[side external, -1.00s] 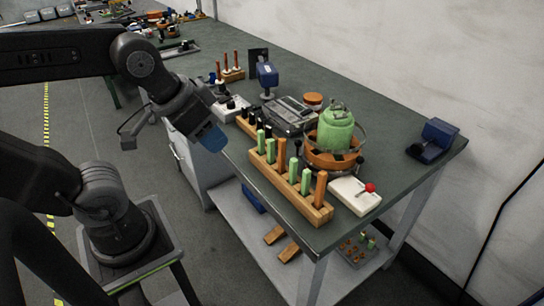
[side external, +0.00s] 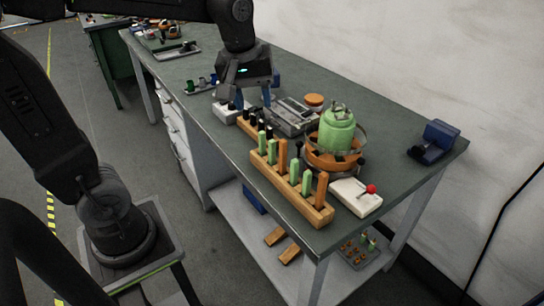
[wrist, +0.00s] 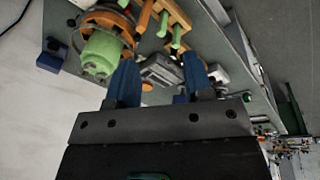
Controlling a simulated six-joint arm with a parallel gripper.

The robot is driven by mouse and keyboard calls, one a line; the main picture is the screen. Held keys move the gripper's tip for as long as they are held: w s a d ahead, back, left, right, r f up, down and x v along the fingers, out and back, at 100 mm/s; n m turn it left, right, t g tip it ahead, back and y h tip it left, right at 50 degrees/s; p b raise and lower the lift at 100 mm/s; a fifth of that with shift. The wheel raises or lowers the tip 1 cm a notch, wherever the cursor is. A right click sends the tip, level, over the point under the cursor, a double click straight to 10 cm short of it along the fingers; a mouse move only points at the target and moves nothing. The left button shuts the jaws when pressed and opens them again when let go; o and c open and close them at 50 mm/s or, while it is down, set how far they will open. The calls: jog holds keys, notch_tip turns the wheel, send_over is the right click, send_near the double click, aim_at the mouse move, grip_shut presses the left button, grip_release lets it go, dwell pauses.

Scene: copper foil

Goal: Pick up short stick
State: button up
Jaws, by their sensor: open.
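A wooden rack (side external: 283,188) near the front edge of the bench holds upright sticks. Its shorter sticks are green, such as this green stick (side external: 294,170); the taller ones are orange, such as this orange stick (side external: 321,188). The rack with a green stick (wrist: 177,36) also shows at the top of the wrist view. My gripper (side external: 252,101) is over the bench, behind and left of this rack, close above a second rack with black pegs (side external: 253,119). Its blue fingers are apart and empty, also in the wrist view (wrist: 161,68).
A green canister (side external: 336,130) stands in an orange ring stand right of the rack. A grey box (side external: 290,117) lies beside my fingers. A white switch box with a red knob (side external: 357,195) and a blue device (side external: 434,139) are further right. The bench's right end is fairly clear.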

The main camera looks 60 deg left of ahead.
aim_at(274, 142)
jog(key=w+a+f+n+g, duration=0.2)
jog(key=w+a+f+n, duration=0.15)
jog(key=w+n, duration=0.4)
jog(key=f, duration=1.3)
jog(key=shift+w+a+f, duration=0.2)
jog(key=shift+a+f, duration=0.1)
jog(key=shift+c, duration=0.2)
grip_shut()
